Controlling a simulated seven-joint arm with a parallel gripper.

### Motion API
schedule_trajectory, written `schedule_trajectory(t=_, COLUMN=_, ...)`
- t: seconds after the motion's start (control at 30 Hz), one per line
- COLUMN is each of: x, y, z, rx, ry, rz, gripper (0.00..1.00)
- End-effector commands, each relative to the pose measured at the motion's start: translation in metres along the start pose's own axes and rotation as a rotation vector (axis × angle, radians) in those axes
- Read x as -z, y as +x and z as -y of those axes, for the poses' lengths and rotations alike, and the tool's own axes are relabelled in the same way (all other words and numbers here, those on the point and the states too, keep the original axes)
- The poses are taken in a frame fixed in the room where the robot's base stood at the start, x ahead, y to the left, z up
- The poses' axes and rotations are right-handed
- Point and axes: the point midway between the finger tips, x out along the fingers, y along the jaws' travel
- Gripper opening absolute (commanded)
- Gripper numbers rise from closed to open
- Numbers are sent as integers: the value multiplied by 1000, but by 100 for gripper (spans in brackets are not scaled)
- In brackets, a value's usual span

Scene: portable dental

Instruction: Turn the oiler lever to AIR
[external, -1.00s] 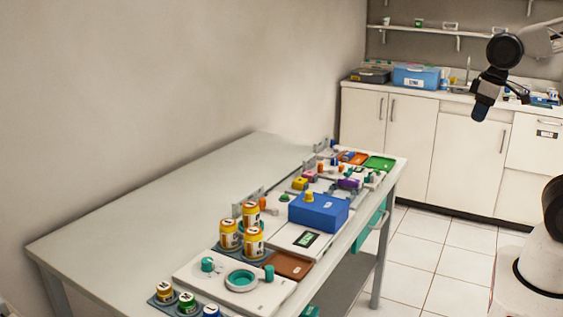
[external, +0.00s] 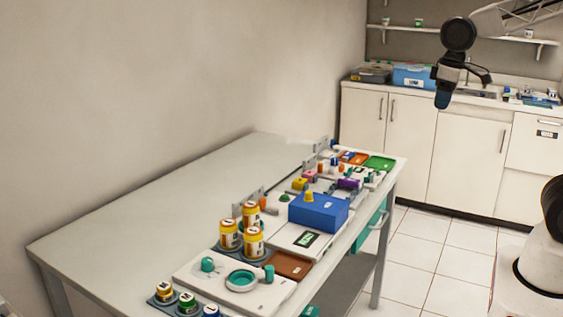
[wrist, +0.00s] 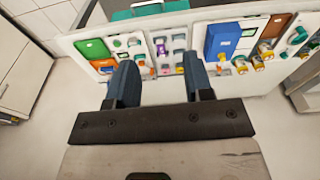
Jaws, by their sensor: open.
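My gripper (external: 443,98) hangs in the air to the right of and above the workbench, with its fingers pointing down. In the wrist view my gripper (wrist: 160,80) is open, with two dark blue fingers apart and nothing between them. Small stations with levers and knobs stand along the bench's front edge. An orange lever or knob (external: 263,203) stands beside the pill bottles, and a teal knob (external: 207,264) sits on the near white panel. I cannot read an AIR label or tell which lever is the oiler's. My gripper touches none of them.
The workbench (external: 120,235) is bare along its wall side. A blue box (external: 318,212) with a yellow knob, several orange-and-white bottles (external: 254,242), and green (external: 379,162) and brown (external: 287,265) trays line its front. A counter with cabinets (external: 470,160) stands behind. Floor between is clear.

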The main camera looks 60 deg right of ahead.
Motion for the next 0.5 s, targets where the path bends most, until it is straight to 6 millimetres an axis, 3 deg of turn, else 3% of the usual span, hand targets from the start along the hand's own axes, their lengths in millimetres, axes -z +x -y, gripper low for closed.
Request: schedule_trajectory(t=0.5, x=110, y=12, z=28, rx=5, ry=-49, rz=109, gripper=47)
